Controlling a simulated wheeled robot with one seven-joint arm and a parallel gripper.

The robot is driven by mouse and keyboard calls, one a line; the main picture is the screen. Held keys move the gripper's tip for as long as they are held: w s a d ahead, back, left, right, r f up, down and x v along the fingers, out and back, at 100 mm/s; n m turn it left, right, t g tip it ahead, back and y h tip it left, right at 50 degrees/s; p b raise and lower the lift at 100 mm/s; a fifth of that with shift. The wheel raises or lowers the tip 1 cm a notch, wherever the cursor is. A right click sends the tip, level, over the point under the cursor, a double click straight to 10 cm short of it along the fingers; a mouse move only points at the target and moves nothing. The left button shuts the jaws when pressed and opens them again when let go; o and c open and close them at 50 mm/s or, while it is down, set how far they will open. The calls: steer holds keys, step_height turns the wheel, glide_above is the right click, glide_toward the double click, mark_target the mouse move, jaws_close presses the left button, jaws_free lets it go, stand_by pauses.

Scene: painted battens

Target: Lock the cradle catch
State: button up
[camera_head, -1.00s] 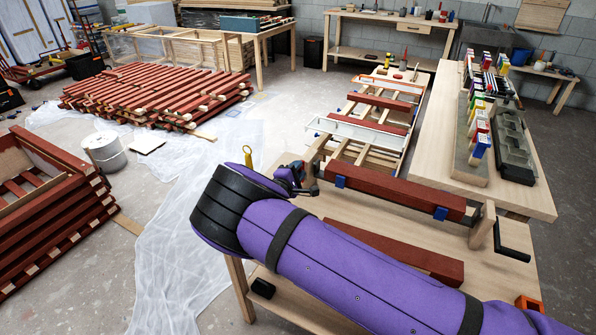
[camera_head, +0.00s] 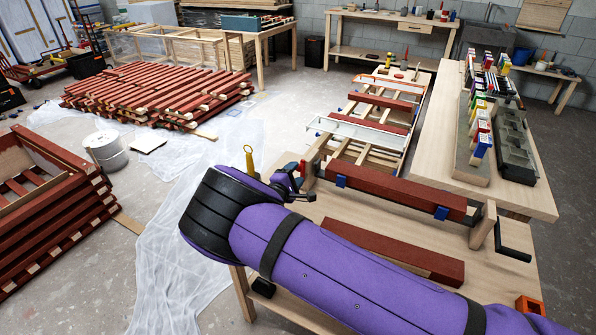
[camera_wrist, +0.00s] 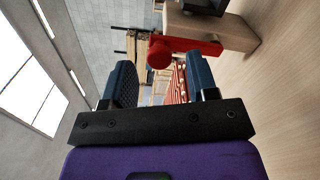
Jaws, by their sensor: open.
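The red catch lever (camera_wrist: 185,47) with its round knob sits on a pale wooden block (camera_wrist: 232,36) in the wrist view. In the head view a small red part (camera_head: 303,168) shows at the left end of the cradle. The cradle bears a long dark red batten (camera_head: 395,193) between its wooden ends. My gripper (camera_head: 305,189) is open and empty beside that left end. In the wrist view the knob appears ahead of the gap between my fingers (camera_wrist: 160,82), apart from both as far as I can tell. My arm hides part of the bench.
A black crank (camera_head: 512,240) stands at the cradle's right end. A second red batten (camera_head: 395,250) lies on the bench in front. A yellow ring-topped thing (camera_head: 249,158) stands behind my wrist. A rack of framed battens (camera_head: 375,125) lies behind the cradle.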

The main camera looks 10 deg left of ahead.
steer(key=v, duration=0.8)
steer(key=shift+s, duration=0.15)
steer(key=shift+r, duration=0.1)
